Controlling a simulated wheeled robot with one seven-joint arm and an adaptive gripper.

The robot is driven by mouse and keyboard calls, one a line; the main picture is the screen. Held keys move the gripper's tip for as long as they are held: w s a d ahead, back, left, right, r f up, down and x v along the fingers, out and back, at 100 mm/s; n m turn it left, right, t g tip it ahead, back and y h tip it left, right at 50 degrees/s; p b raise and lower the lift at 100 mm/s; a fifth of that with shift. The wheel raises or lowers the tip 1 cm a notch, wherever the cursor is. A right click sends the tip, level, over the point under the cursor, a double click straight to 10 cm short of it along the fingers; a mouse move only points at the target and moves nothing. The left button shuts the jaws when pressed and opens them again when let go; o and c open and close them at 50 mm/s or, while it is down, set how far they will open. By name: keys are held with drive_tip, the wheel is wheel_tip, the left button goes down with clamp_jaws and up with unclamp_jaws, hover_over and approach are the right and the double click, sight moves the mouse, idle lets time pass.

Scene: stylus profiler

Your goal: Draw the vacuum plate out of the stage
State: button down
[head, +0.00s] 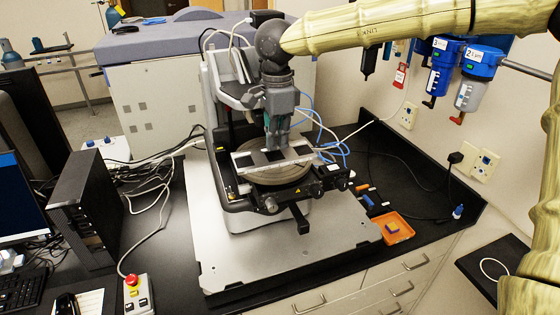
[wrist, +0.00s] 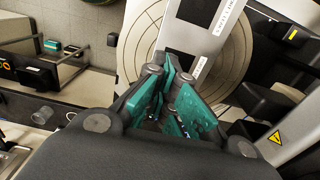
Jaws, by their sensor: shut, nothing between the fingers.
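A pale flat plate (head: 298,153) with dark squares lies across the round grooved stage (head: 278,174) of the profiler; I take it to be the vacuum plate. In the wrist view the plate (wrist: 182,38) runs past the fingertips, with printed labels on it, and the round stage (wrist: 236,62) shows beside it. My gripper (head: 273,146) points down over the middle of the plate. Its teal fingers (wrist: 172,82) are shut with nothing between them. The fingers hide part of the plate. I cannot tell whether the tips touch it.
The profiler's grey column (head: 216,95) stands behind and left of the stage. A black knob lever (head: 300,222) sticks out in front. An orange tray (head: 396,236) and small items lie at right. An emergency-stop box (head: 136,294) stands at front left. Blue and white tubes run behind the stage.

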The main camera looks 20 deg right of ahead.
drive_tip(key=c, duration=1.7)
unclamp_jaws()
drive_tip(key=shift+c, duration=0.5)
drive_tip(key=shift+r, duration=2.5)
wheel_tip(320, 180, up, 12)
hover_over(277, 161)
drive_tip(key=shift+d, duration=0.1)
